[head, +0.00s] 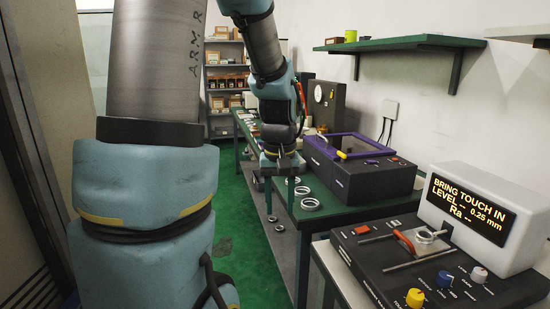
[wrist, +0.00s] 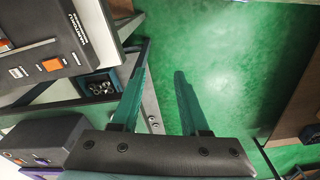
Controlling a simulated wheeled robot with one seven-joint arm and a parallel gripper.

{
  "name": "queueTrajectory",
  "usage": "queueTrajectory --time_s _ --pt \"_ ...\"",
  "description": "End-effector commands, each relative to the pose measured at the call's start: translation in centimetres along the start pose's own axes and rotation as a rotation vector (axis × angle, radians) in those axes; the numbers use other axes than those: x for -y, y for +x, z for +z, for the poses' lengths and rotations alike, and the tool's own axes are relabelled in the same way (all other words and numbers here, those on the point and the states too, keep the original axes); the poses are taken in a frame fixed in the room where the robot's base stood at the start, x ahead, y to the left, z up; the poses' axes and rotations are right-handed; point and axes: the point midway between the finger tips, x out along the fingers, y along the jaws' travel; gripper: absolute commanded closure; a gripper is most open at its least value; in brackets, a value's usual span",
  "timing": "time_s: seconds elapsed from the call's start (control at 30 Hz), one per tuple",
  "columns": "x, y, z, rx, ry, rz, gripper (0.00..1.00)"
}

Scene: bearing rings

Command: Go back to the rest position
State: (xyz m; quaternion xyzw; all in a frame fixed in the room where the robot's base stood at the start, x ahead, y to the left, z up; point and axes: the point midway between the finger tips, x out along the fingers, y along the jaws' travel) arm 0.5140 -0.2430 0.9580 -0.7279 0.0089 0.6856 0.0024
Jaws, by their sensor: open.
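My gripper (wrist: 160,75) is open in the wrist view, with two green fingers apart and only green floor showing between them. In the head view my gripper (head: 282,166) hangs at the end of my arm, near the left edge of the green bench (head: 345,212). Its fingers are hard to make out there. Several bearing rings (head: 310,204) lie on the bench to the right of and below the gripper. Another ring (head: 424,238) sits on the dark tester (head: 375,262) at the front right, beside a red-orange part.
A dark machine with a purple-framed lid (head: 360,180) stands on the bench. The display box (head: 480,215) reads "BRING TOUCH IN". Rings lie on a lower shelf (head: 279,228). The wrist view shows a machine with an orange switch (wrist: 52,64).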

Motion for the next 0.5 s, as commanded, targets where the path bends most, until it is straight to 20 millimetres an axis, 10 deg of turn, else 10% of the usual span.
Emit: queueTrajectory --time_s 0.2,0.5 --pt "7.0 1.3 4.7 -0.067 0.062 0.006 0.55" --pt "7.9 1.7 5.7 -0.080 0.085 0.003 0.55"
